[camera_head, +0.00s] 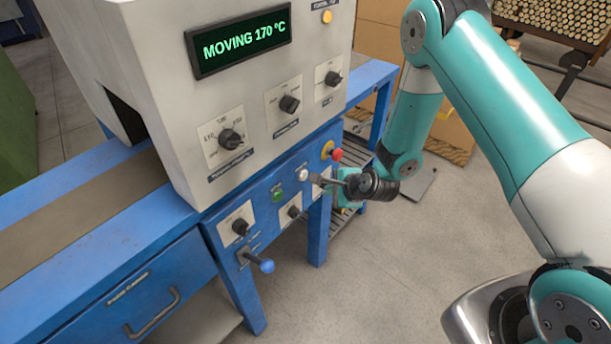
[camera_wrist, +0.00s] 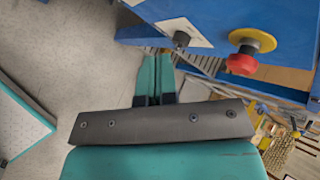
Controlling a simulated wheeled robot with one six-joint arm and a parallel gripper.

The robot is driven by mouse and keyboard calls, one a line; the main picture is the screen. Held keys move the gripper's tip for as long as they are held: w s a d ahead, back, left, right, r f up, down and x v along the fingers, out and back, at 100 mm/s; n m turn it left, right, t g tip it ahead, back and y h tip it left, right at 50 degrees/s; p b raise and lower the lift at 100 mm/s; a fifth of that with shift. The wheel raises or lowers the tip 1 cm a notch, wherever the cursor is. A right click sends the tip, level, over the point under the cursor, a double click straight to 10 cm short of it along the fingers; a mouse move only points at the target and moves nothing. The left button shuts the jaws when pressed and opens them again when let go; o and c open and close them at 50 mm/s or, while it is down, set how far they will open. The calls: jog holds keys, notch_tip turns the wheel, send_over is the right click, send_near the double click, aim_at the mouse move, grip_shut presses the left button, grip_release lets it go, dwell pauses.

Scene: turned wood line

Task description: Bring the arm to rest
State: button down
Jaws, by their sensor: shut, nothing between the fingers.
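My gripper (camera_wrist: 154,78) shows in the wrist view as narrow teal fingers beyond a dark bar, closed together and empty. In the head view my gripper (camera_head: 346,199) is partly hidden by my dark wrist, in front of the right end of the blue control panel. The arm is bent, with its wrist low beside the machine. The red emergency button (camera_head: 337,155) on its yellow collar is just above the wrist. It also shows right of the fingers in the wrist view (camera_wrist: 241,60), apart from them.
The white machine housing (camera_head: 165,45) has a display (camera_head: 240,42) reading "MOVING 170 °C". Several knobs and a blue-tipped lever (camera_head: 262,265) stick out from it. Cardboard boxes (camera_head: 375,40) and a rack of wood pieces (camera_head: 555,20) stand behind. Bare floor (camera_head: 400,250) lies right of the machine.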

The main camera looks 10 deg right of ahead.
dwell(0.3)
jog(key=s+a+r+n+g+y, duration=0.1)
jog(key=s+a+r+n+g, duration=0.2)
jog(key=r+n, duration=0.5)
jog(key=s+a+r+n+g+y, duration=0.1)
jog(key=s+a+r+n, duration=0.25)
jog(key=r, duration=0.75)
jog(key=s+r+n+g, duration=0.1)
jog(key=s+r+n, duration=0.3)
jog(key=s, duration=0.3)
jog(key=s+r+n+g+h, duration=0.1)
jog(key=s+r+n, duration=0.4)
jog(key=s, duration=0.3)
jog(key=s+r+n+g, duration=0.2)
jog(key=s+r+n, duration=0.3)
jog(key=s, duration=0.3)
jog(key=shift+d+r, duration=0.15)
jog(key=shift+d, duration=0.1)
jog(key=shift+w, duration=0.1)
dwell(3.2)
